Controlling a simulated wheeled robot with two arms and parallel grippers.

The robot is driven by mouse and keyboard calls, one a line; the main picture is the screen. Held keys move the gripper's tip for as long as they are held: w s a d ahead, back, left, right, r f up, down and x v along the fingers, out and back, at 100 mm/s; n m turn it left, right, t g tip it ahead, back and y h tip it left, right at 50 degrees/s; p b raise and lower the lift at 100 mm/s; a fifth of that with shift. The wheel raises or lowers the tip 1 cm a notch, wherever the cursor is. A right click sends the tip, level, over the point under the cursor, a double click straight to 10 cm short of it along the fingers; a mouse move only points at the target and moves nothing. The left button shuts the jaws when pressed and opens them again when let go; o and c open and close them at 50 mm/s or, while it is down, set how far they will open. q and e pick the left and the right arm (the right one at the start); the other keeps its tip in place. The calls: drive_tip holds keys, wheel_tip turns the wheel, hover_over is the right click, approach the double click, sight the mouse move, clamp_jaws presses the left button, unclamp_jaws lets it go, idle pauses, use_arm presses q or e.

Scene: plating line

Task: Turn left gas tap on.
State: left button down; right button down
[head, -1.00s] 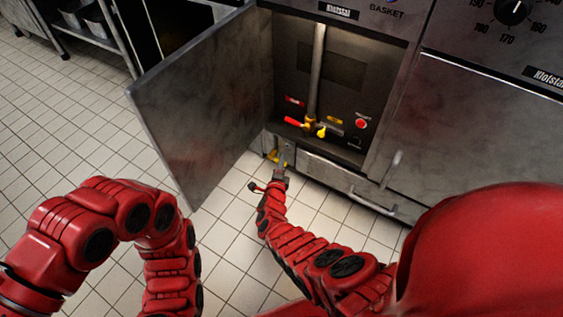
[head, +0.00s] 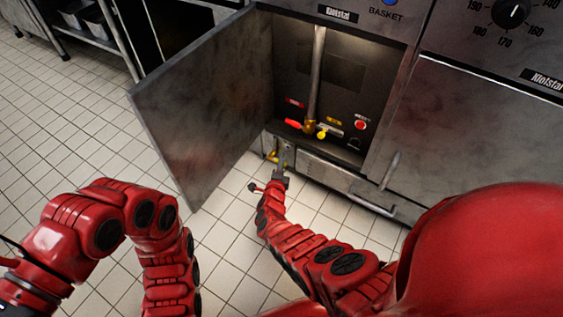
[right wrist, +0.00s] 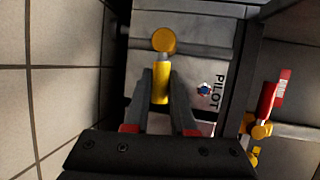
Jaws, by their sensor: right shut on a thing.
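A yellow tap handle (right wrist: 162,80) with a round end shows in the right wrist view, its near end between my right gripper's fingers. My right gripper (right wrist: 161,108) is shut on this yellow handle. In the head view the right gripper (head: 284,160) is low at the front of the open cabinet, beside a small yellow part (head: 271,157). Inside the cabinet a red-handled tap (head: 293,123) sits at the foot of a vertical pipe, and another yellow tap part (head: 321,134) is to its right. My left arm is folded at the left; its gripper is out of view.
The cabinet door (head: 200,120) stands open to the left of my right arm. A closed steel door (head: 470,140) with a bar handle is at the right. A red button (head: 360,125) is on the inner panel. Tiled floor is clear at the left.

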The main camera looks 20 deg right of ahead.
drive_tip(key=shift+r+n+p, duration=0.4)
drive_tip(key=shift+p, duration=0.2)
drive_tip(key=shift+w+a+r+n+g+p, duration=0.1)
drive_tip(key=shift+r+n+g+p, duration=0.15)
drive_tip(key=shift+n+g, duration=0.15)
drive_tip(key=shift+w+r+n+g+p, duration=0.1)
drive_tip(key=shift+n+g+p, duration=0.2)
drive_tip(key=shift+n, duration=0.1)
use_arm(q)
drive_tip(key=w+d+r+n+g+h, duration=0.2)
drive_tip(key=w+d+r+n+g, duration=0.15)
drive_tip(key=w+d+g, duration=0.45)
use_arm(e)
drive_tip(key=shift+w+a+r+n+g, duration=0.1)
drive_tip(key=shift+w+r+n+g, duration=0.1)
drive_tip(key=shift+n+g, duration=0.15)
drive_tip(key=shift+a+r+n+g+h+b, duration=0.1)
drive_tip(key=shift+r+n+g+h+b, duration=0.2)
drive_tip(key=shift+n+b, duration=0.4)
use_arm(q)
drive_tip(key=s+a+m+t+y, duration=0.1)
drive_tip(key=s+a+m+t, duration=0.1)
drive_tip(key=s+a+t, duration=0.2)
drive_tip(key=shift+s+a+f+m+y, duration=0.35)
drive_tip(key=shift+s+a, duration=0.1)
drive_tip(key=shift+s, duration=0.4)
use_arm(e)
drive_tip(key=c, duration=0.8)
unclamp_jaws()
drive_tip(key=shift+o, duration=0.2)
